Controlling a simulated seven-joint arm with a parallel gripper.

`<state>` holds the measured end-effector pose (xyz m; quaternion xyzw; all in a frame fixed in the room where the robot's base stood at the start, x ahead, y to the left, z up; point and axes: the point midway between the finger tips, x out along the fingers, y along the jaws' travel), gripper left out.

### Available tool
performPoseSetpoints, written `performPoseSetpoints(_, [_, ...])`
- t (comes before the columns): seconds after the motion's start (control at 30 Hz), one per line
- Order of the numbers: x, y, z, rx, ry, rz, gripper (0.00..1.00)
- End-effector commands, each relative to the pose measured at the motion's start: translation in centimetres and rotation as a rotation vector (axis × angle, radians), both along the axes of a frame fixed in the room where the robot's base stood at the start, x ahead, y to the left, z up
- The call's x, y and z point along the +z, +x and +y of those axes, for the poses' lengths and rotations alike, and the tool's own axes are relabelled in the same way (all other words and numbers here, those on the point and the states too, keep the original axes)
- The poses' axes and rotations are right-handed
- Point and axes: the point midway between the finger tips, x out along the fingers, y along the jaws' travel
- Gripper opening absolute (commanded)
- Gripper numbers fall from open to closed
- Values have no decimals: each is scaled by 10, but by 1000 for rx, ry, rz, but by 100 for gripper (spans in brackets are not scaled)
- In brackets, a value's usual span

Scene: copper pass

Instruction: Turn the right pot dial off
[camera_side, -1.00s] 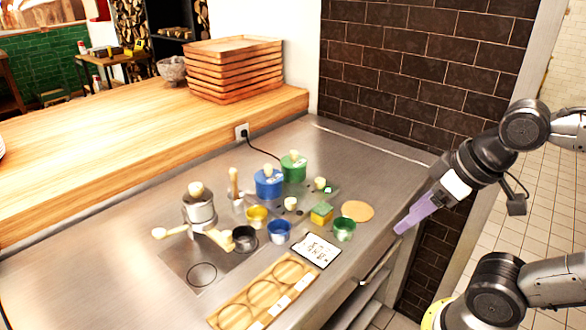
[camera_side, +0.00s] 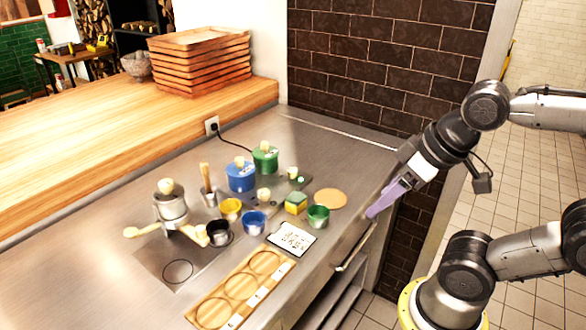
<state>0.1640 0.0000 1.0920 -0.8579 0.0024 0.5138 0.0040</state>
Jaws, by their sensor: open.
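A blue pot (camera_side: 241,179) and a green pot (camera_side: 265,161), the one on the right, stand side by side on the steel counter, both with lids and cream knobs. Two small cream dials are in front of them: the left dial (camera_side: 264,194) and the right dial (camera_side: 292,173). A small green spot (camera_side: 301,180) shows beside the right dial. Their exact settings are too small to read. My gripper (camera_side: 371,213), with pale purple fingers, is empty above the counter's front edge, right of the dials and touching nothing. The gap between its fingers is hard to see.
Yellow (camera_side: 231,208), blue (camera_side: 253,223) and green (camera_side: 318,217) cups, a yellow-green block (camera_side: 296,204) and a tan disc (camera_side: 330,198) lie around the dials. The brick wall (camera_side: 350,60) stands behind.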

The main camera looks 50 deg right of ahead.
Motion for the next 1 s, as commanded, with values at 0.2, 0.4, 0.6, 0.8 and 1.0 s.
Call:
performPoseSetpoints(0.2, [21, 2, 0, -153, 84, 3, 66])
performPoseSetpoints(0.4, [70, 41, -4, -371, 186, 33, 66])
performPoseSetpoints(0.6, [105, 100, -18, -603, 265, 97, 66])
performPoseSetpoints(0.8, [115, 173, -45, -831, 320, 174, 66])
performPoseSetpoints(1.0, [93, 242, -84, -1017, 345, 257, 66])
